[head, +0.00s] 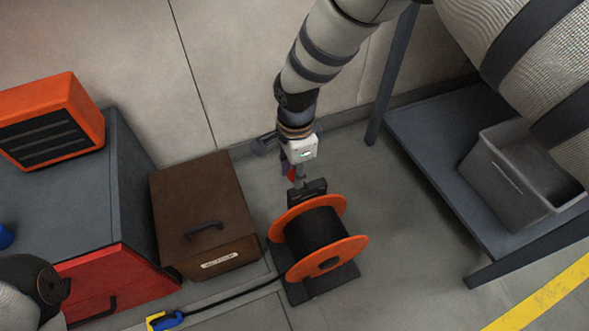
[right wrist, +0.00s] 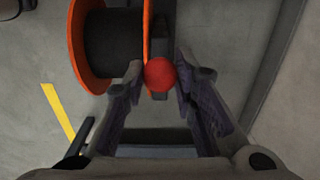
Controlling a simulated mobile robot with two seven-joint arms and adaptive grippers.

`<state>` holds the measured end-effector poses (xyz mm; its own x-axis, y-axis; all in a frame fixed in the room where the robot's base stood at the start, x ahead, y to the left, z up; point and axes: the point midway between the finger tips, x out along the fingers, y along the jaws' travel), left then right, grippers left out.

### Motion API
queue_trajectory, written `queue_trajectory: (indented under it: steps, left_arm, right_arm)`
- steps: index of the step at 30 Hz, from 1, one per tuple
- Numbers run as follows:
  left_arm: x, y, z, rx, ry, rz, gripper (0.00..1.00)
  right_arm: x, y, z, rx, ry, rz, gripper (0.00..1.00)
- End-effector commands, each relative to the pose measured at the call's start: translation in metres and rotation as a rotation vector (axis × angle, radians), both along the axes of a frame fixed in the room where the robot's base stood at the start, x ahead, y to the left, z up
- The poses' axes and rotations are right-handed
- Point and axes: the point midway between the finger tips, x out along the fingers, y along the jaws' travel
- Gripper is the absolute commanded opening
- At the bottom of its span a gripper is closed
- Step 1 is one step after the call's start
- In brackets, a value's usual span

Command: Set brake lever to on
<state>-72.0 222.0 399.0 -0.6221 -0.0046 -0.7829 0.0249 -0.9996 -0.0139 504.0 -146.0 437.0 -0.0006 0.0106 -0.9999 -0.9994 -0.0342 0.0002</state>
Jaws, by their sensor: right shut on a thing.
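A cable reel (head: 318,235) with orange flanges and a black drum stands on a dark base on the floor. Its brake lever has a red knob (head: 292,174), partly hidden by my right gripper (head: 299,180) in the head view. In the right wrist view the round red knob (right wrist: 160,74) sits between the fingertips of my right gripper (right wrist: 159,72), beside the reel's flange (right wrist: 148,40). The right gripper is shut on the knob. The lever's shaft and any on/off marking cannot be made out. My left gripper is not in view.
A brown case (head: 205,215) stands left of the reel. A dark cabinet (head: 70,170) with a red front carries an orange unit (head: 55,118). A black cable (head: 235,298) runs to a blue connector (head: 168,320). A grey bin (head: 510,180) stands on a low shelf (head: 430,135) at right.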

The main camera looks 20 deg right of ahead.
Motion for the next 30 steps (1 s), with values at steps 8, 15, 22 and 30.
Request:
queue_trajectory:
  steps: [8, 15, 22, 30]
  left_arm:
    - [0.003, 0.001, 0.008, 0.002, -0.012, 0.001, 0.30]
    - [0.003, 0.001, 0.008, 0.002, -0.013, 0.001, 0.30]
    - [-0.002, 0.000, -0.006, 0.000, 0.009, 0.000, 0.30]
    - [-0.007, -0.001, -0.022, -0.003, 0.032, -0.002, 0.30]
  right_arm:
    - [0.001, -0.012, 0.006, 0.129, 0.002, -0.009, 0.00]
    - [0.002, -0.032, 0.005, 0.337, 0.009, -0.012, 0.00]
    - [0.003, -0.051, 0.000, 0.539, 0.016, -0.010, 0.00]
    - [0.004, -0.068, -0.003, 0.727, 0.021, -0.005, 0.00]
